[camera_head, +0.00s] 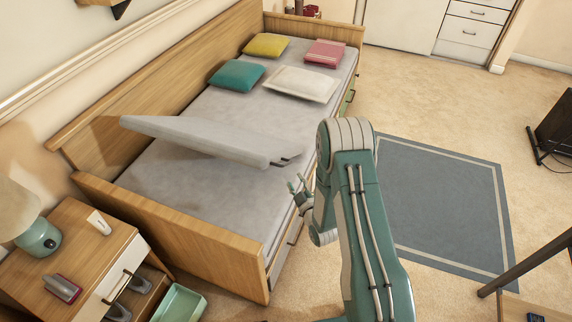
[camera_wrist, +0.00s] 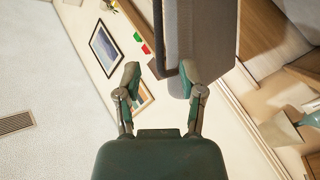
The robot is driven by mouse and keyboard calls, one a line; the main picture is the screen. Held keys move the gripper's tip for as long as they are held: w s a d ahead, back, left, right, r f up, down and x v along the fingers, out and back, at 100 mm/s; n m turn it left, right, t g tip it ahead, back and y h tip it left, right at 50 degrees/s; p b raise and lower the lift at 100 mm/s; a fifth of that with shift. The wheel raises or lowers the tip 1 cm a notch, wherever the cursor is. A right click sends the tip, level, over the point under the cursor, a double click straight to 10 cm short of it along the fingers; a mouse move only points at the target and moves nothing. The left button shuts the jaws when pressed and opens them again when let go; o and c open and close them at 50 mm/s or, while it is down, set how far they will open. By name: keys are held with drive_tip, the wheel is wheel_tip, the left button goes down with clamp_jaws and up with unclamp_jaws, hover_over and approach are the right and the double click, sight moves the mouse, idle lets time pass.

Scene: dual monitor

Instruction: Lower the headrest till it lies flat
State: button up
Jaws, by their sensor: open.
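The headrest (camera_head: 205,137) is a grey padded panel on the bed (camera_head: 190,195). In the head view it is raised and tilted above the mattress, with its lower surface clear of it. A dark bar-like handle (camera_head: 284,161) shows at its right end. My gripper (camera_head: 298,187) is open and empty, in front of and a little below that end, by the bed's right side. In the wrist view my gripper (camera_wrist: 160,78) has its two fingers spread, and the grey headrest (camera_wrist: 205,35) lies just beyond them. I see no contact with it.
Several pillows, including a teal one (camera_head: 236,75), lie at the far end of the bed. The wooden footboard (camera_head: 180,230) rises at the near end. A nightstand (camera_head: 75,255) with a lamp (camera_head: 38,236) stands at left. A rug (camera_head: 440,200) and open floor lie to the right.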

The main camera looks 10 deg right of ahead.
sight(286, 164)
drive_tip(key=x, duration=0.8)
drive_tip(key=shift+w, duration=0.25)
clamp_jaws()
